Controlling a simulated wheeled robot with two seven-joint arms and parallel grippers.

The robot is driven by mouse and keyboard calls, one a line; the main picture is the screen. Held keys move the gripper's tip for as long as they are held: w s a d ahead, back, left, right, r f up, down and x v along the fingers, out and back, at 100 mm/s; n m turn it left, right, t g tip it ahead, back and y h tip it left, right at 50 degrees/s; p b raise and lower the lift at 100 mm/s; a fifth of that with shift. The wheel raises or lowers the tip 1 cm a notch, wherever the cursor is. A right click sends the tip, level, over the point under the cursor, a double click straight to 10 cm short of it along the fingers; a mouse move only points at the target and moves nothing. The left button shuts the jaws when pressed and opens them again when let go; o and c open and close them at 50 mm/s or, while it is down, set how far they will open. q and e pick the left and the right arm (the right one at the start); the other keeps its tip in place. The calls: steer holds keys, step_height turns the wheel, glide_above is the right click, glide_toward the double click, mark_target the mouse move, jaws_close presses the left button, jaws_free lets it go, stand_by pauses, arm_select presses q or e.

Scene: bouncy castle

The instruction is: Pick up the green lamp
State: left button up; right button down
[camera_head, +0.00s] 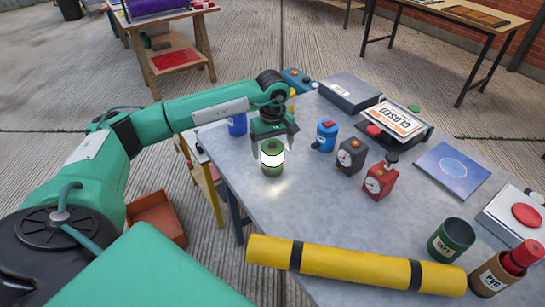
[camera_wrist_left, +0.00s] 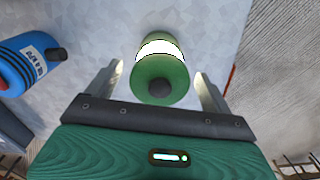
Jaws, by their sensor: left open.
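The green lamp (camera_head: 272,168) stands upright on the grey table (camera_head: 330,215) near its left edge. It is a green cylinder with a bright white band. My left gripper (camera_head: 273,140) is open just above the lamp, with its fingers pointing down. In the left wrist view the lamp (camera_wrist_left: 161,65) shows between the two spread fingers of the left gripper (camera_wrist_left: 160,85), with a gap on each side. The lamp's dark top knob faces the palm. My right gripper is in neither view.
A blue canister (camera_head: 326,136) stands right of the lamp, and a blue cup (camera_head: 237,124) stands to its left. Black and red boxes (camera_head: 380,181) stand farther right. A yellow roll (camera_head: 355,266) lies along the front. The table between lamp and roll is clear.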

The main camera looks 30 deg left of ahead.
arm_select(q)
steer(key=shift+f, duration=1.95)
steer(key=c, duration=1.2)
steer(key=shift+c, duration=0.4)
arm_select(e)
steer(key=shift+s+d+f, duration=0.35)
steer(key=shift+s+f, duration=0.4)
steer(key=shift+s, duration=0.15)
arm_select(q)
steer(key=shift+w+r, duration=0.1)
steer(key=shift+r, duration=0.05)
